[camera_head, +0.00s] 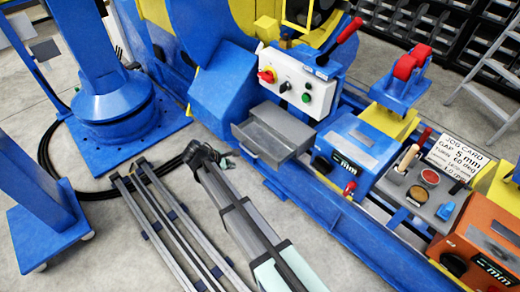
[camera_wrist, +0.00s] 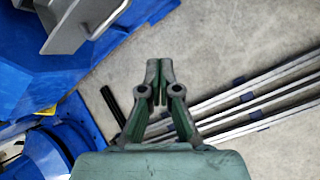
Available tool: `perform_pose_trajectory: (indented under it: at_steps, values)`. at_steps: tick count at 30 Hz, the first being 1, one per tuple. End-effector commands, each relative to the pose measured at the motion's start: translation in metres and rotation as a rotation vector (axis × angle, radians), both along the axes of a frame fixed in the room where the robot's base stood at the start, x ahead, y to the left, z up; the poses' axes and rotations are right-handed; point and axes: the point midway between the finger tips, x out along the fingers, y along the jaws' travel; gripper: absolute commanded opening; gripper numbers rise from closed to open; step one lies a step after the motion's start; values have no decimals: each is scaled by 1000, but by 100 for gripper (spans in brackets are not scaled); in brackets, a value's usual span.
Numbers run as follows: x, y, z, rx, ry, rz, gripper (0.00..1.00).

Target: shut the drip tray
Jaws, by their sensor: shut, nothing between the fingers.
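The drip tray (camera_head: 262,141) is a grey metal drawer low on the blue positioner, below the white control box. It sticks out to the lower left, with part of its open inside showing. A grey metal part, seemingly the tray (camera_wrist: 88,22), shows at the top left of the wrist view, cut off by the frame edge. My gripper (camera_head: 218,158) is left of and below the tray's front in the head view, apart from it. In the wrist view my gripper (camera_wrist: 159,82) has its fingers together and holds nothing, over the floor.
The control box (camera_head: 298,82) with red and green buttons sits above the tray. Metal rails (camera_head: 172,218) lie left of my arm. A blue pedestal (camera_head: 115,105) stands at left with a dark cable round it.

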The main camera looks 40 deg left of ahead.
Motion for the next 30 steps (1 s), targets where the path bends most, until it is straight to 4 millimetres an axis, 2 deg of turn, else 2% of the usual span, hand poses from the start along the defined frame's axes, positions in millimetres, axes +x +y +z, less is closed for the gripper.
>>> perform_pose_trajectory:
  at_steps: [1, 4, 9, 14, 22, 30]
  values:
    - [4, 20, 12, -37, -25, 66, 0]
    - [18, 34, 30, -137, -67, 183, 0]
    - [32, 37, 38, -315, -102, 353, 0]
    - [34, 34, 40, -412, -95, 455, 0]
    - [48, 32, 25, -432, -88, 477, 0]
    - [84, 26, -10, -432, -89, 475, 0]
